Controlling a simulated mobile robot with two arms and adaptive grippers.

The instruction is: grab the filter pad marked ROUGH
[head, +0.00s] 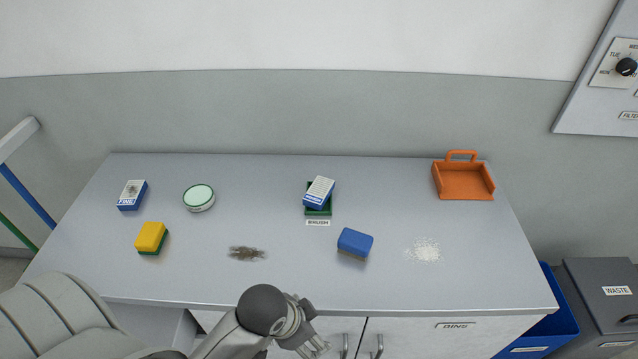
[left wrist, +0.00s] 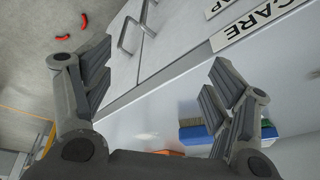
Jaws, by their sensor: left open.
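A blue pad with a ridged white top (head: 319,190) lies tilted on a green holder (head: 318,210) at the middle of the table; I cannot read any ROUGH mark on it. A second blue pad with a grey-white top (head: 133,193) is marked FINE and lies at the far left. My left gripper (head: 316,347) is open and empty, low in front of the table's front edge, well short of both pads. Its spread fingers also fill the sides of the left wrist view (left wrist: 160,95). My right gripper is out of view.
A blue brush (head: 355,242) lies right of the holder and also shows in the left wrist view (left wrist: 197,133). A yellow-green sponge (head: 151,237), round tin (head: 199,197), orange dustpan (head: 463,181), dark dirt (head: 247,253) and white crumbs (head: 425,250) are on the table (head: 300,280).

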